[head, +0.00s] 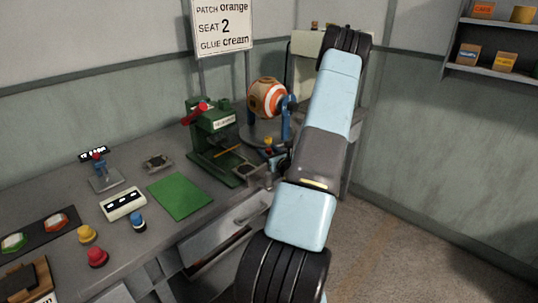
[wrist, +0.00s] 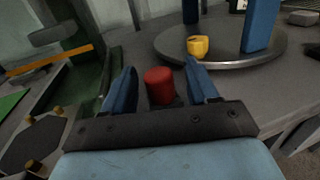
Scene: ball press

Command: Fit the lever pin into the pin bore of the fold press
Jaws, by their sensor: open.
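The green fold press (head: 212,128) stands on the bench in the head view, with a red-gripped lever (head: 197,110) at its upper left. Part of the press also shows at the left of the wrist view (wrist: 88,80). A short red cylinder (wrist: 158,85) stands upright on a dark base between my gripper's fingers in the wrist view. It may be the head of the lever pin; I cannot tell. My gripper (wrist: 160,84) is open, with one blue finger on each side of it and gaps between. The pin bore cannot be made out.
A striped orange and cream ball (head: 267,98) sits in a blue stand on a round turntable (wrist: 222,58), close beyond my gripper. A yellow piece (wrist: 198,46) is on the turntable. A green mat (head: 180,196) lies left of the press. Buttons and small fixtures crowd the bench's left.

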